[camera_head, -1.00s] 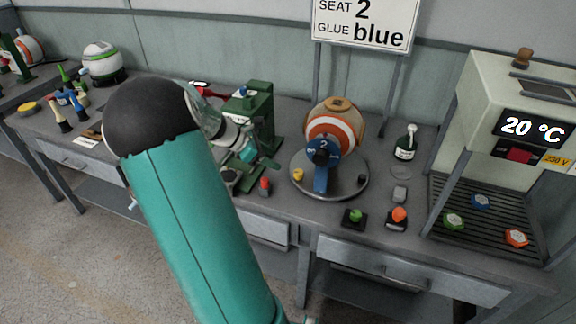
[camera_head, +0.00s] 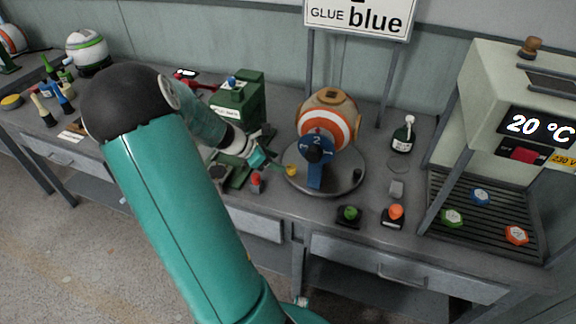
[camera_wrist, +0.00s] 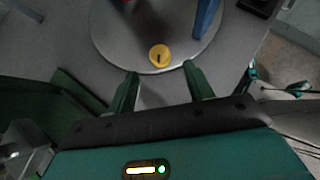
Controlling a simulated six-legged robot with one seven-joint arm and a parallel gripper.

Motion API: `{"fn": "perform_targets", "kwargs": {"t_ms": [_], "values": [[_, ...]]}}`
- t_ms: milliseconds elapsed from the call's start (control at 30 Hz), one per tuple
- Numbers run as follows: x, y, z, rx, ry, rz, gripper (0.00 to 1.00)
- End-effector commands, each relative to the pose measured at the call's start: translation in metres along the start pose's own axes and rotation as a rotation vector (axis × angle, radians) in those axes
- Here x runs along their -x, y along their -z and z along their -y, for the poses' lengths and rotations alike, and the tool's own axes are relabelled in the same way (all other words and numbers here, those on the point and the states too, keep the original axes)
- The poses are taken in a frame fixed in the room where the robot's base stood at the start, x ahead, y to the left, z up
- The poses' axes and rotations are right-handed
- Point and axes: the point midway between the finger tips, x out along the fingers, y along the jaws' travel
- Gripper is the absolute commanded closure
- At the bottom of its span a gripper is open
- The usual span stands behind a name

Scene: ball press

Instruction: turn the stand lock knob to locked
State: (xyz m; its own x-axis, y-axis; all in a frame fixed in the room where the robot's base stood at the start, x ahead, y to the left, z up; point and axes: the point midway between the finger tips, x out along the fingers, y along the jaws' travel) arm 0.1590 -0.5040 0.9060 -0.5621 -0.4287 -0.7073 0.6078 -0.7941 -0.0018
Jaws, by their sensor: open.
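The yellow knob (camera_head: 291,170), which looks like the stand lock knob, sits at the left front edge of the round grey stand base (camera_head: 330,189). It also shows in the wrist view (camera_wrist: 160,55), with a dark mark on its top. The stand's blue upright marked 2 (camera_head: 317,172) carries an orange and white ball (camera_head: 330,122). My gripper (camera_head: 272,164) is just left of the yellow knob. In the wrist view my gripper (camera_wrist: 161,77) is open and empty, its two fingers apart, with the knob just beyond the gap between the tips. Any lock labels are too small to read.
A green press (camera_head: 238,105) stands close behind my gripper. A red-topped piece (camera_head: 256,181) is just in front. Green (camera_head: 349,213) and orange (camera_head: 394,212) buttons sit at the bench's front edge. A white-framed machine (camera_head: 505,85) stands at the right.

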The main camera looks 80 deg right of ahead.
Motion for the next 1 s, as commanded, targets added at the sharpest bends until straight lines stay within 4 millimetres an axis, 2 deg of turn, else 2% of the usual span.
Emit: {"fn": "perform_targets", "kwargs": {"t_ms": [100,300,500,733,933,967,1000], "values": [[-0.025,0.000,0.000,0.000,0.005,0.002,0.48],[-0.056,-0.001,-0.002,-0.001,0.001,0.001,0.48],[-0.068,0.000,-0.004,0.000,-0.001,0.000,0.48],[-0.068,0.000,-0.004,0.000,-0.002,0.000,0.48],[-0.068,0.000,-0.004,0.000,-0.002,0.000,0.87],[-0.068,0.000,-0.004,0.000,-0.002,0.000,0.93],[-0.068,0.000,-0.004,0.000,-0.001,0.000,0.93]]}}
